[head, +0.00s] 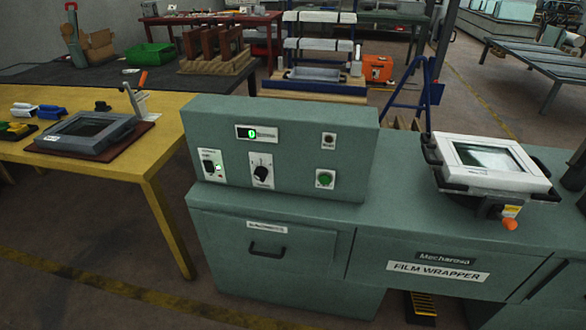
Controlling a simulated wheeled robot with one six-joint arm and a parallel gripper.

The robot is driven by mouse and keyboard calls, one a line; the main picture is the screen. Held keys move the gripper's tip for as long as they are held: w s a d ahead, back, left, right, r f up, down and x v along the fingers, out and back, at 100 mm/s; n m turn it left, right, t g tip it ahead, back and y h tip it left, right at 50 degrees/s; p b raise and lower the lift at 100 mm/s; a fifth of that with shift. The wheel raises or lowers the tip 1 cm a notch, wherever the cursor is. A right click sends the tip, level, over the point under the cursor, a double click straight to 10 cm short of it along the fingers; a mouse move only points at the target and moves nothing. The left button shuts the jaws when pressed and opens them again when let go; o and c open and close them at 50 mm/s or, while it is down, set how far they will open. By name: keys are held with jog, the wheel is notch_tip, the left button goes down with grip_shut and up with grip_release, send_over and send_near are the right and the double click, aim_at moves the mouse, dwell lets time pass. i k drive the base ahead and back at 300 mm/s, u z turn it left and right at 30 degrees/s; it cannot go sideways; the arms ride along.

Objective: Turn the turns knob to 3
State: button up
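A black knob (261,172) sits on a white dial plate in the middle of the green-grey control box (300,112). Its scale marks are too small to read, so I cannot tell which number it points to. Above it a small display (257,133) shows a green digit that looks like 0. My gripper cannot be made out in this view.
A switch plate (212,164) is left of the knob; a green button (325,179) and a small dark button (329,140) are right. A framed device (490,165) rests on the film wrapper's top (400,190). A yellow table (165,115) stands left.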

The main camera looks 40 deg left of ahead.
aim_at(261, 172)
jog(key=u, duration=0.1)
jog(key=i, duration=0.6)
jog(key=u, duration=0.9)
jog(key=i, duration=0.45)
jog(key=u, duration=0.45)
